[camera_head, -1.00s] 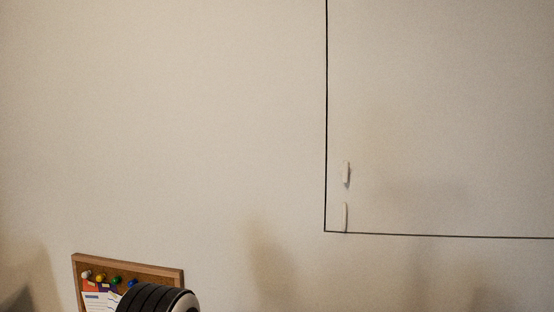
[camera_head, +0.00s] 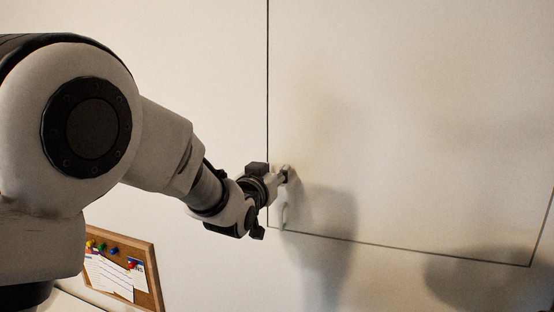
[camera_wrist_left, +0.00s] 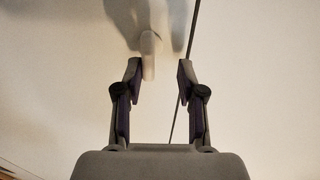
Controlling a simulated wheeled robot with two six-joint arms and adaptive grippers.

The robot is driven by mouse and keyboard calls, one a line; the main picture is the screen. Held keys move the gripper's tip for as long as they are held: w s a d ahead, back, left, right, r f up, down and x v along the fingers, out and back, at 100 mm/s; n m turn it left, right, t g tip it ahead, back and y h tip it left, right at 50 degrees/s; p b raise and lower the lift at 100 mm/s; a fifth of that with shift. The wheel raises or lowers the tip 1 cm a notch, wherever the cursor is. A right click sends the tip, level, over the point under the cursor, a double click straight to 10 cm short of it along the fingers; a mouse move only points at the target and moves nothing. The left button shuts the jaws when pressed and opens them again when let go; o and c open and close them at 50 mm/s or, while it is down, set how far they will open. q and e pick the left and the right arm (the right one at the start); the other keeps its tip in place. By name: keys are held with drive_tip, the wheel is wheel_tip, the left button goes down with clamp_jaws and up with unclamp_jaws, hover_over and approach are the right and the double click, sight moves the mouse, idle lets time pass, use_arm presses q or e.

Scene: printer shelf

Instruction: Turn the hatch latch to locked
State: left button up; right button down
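The hatch (camera_head: 420,130) is a large pale panel outlined by a thin dark seam and looks closed. Two small white fittings sit near its lower left corner. The upper fitting, apparently the latch, is mostly hidden by my left gripper (camera_head: 284,175) in the head view. The lower fitting (camera_head: 284,216) is a slim upright bar. In the left wrist view, my left gripper (camera_wrist_left: 157,72) is open, its fingers spread on either side of the rounded end of a white latch bar (camera_wrist_left: 149,58). I cannot tell whether they touch it. My right gripper is out of view.
A cork board (camera_head: 148,272) with pinned notes and coloured pins is at the lower left, below my left arm. The wall around the hatch is plain and clear. Shadows fall across the hatch.

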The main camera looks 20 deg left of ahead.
use_arm(q)
drive_tip(key=shift+w+d, duration=0.9)
drive_tip(key=shift+w, duration=0.3)
drive_tip(key=shift+d, duration=0.1)
drive_tip(key=shift+s+a, duration=0.25)
drive_tip(key=shift+a, duration=0.15)
clamp_jaws()
drive_tip(key=shift+d, duration=0.1)
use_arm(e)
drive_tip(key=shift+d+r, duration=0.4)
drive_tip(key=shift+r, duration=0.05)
